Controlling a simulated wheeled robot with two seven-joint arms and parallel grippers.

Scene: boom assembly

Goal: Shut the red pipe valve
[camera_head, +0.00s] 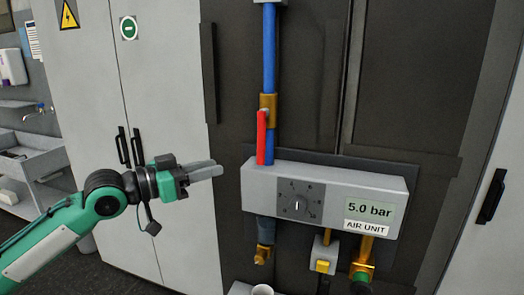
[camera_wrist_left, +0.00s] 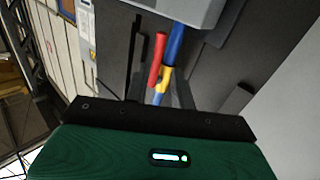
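The red valve handle (camera_head: 262,137) points down from the brass valve body (camera_head: 268,107), alongside the vertical blue pipe (camera_head: 269,50). My left gripper (camera_head: 222,169) is left of the handle and lower, apart from it, with its fingers pointing right. In the left wrist view the red handle (camera_wrist_left: 157,58) and brass body (camera_wrist_left: 164,80) appear beyond my left gripper (camera_wrist_left: 162,90). Its grey fingers look spread, with nothing held between them. My right gripper is not in view.
The grey air unit box (camera_head: 320,190) sits just under the handle, with a dial (camera_head: 300,200) and a 5.0 bar display. Brass fittings hang below it. Grey cabinet doors (camera_head: 165,90) stand to the left. The space between my gripper and the handle looks clear.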

